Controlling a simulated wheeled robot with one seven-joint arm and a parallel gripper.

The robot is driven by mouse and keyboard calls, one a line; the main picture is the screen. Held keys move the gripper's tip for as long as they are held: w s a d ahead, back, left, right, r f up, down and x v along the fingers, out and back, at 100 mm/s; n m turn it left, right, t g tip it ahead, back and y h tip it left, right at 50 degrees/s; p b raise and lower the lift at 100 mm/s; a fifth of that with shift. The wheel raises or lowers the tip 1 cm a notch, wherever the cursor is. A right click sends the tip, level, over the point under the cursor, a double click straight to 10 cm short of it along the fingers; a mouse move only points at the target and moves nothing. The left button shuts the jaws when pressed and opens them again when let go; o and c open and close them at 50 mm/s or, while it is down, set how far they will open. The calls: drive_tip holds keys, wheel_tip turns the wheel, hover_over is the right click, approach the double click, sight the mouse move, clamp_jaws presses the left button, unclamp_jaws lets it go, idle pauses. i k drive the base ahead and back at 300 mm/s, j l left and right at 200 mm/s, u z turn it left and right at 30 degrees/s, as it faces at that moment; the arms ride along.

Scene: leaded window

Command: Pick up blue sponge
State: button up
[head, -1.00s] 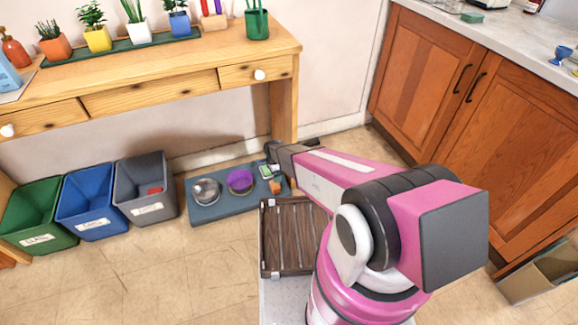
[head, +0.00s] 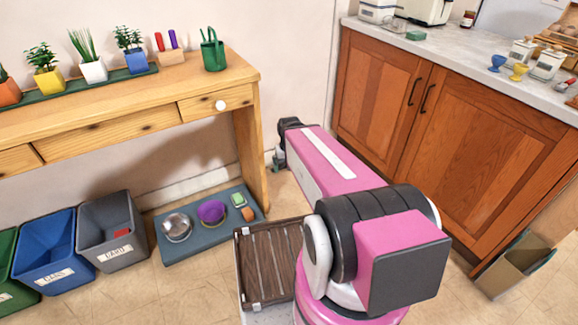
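I cannot make out a blue sponge in the head view. A small green block (head: 415,35) lies on the grey counter at the upper right; at this size I cannot tell what it is. My pink arm reaches forward over the floor, between the wooden desk and the brown cabinet. My gripper (head: 279,160) seems to be at its far end, low beside the desk's right leg; it is small and mostly hidden by the arm, so its fingers cannot be read.
A blue-grey mat (head: 185,252) under the desk (head: 120,100) holds a metal bowl (head: 177,227), a purple bowl (head: 212,212) and small items. Labelled bins (head: 110,235) stand left. A cabinet (head: 450,150) closes the right side. An open box (head: 515,265) lies at lower right.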

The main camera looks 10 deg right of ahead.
sight(247, 214)
drive_tip(key=j+z, duration=0.15)
drive_tip(key=j, duration=0.35)
drive_tip(key=j+z, duration=0.15)
drive_tip(key=j, duration=0.35)
drive_tip(key=k+j+z, duration=0.15)
drive_tip(key=j, duration=0.35)
drive_tip(key=k+j+z, duration=0.15)
drive_tip(key=j, duration=0.3)
drive_tip(key=i+j, duration=0.05)
